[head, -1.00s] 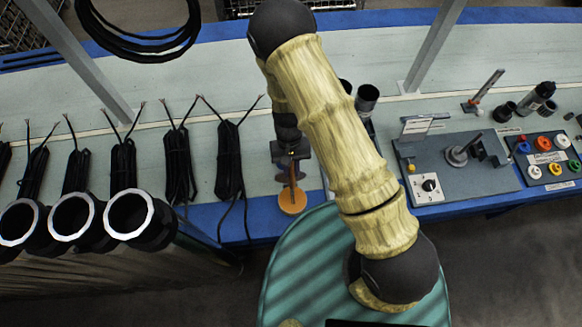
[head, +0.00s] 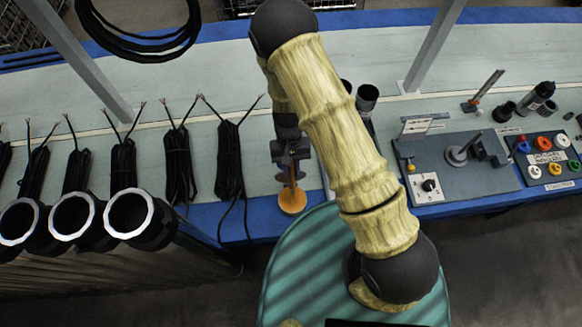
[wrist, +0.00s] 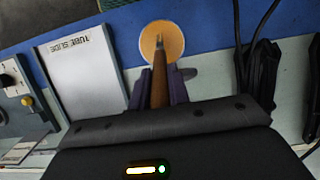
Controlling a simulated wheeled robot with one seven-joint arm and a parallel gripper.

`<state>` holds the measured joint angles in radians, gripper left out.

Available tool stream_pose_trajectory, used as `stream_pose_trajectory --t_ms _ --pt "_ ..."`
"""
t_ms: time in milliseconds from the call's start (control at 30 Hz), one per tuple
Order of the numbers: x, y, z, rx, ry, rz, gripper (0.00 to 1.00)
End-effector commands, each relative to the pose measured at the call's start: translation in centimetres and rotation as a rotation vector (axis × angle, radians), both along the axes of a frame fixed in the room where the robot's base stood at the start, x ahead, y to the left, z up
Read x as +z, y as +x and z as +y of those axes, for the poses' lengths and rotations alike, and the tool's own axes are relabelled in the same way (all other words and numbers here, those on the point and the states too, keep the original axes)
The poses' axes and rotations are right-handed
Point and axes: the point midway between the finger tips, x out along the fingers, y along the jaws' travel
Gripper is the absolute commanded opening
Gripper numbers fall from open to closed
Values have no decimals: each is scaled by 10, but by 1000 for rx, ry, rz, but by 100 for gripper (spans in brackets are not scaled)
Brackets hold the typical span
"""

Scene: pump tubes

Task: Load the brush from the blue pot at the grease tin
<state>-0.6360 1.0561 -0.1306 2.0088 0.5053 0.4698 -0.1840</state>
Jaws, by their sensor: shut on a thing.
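The grease tin is a round orange-filled disc (head: 292,201) at the front edge of the bench, and it also shows at the top of the wrist view (wrist: 174,36). My gripper (head: 291,168) is just behind and above it, pointing down. In the wrist view my gripper (wrist: 160,88) is shut on the brush (wrist: 159,75), which has a brown wooden handle. The brush's tip overlaps the orange surface; I cannot tell whether it touches or how deep it is. I cannot make out a blue pot in either view.
Bundles of black cable (head: 228,165) lie left of the tin. Three open black tubes (head: 133,214) stand at the front left. A white "TUBE SLIDE" plate (wrist: 85,80) lies beside the tin. A grey fixture panel (head: 465,165) and dark cups (head: 366,92) are to the right.

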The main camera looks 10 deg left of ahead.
Motion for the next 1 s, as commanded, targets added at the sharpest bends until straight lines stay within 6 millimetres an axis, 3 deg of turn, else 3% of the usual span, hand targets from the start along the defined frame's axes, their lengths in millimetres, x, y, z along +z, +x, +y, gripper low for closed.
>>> stream_pose_trajectory --t_ms 267,1000 --pt "0 -1 -1 1 -2 1 0" --pt "50 0 0 -1 -1 1 0"
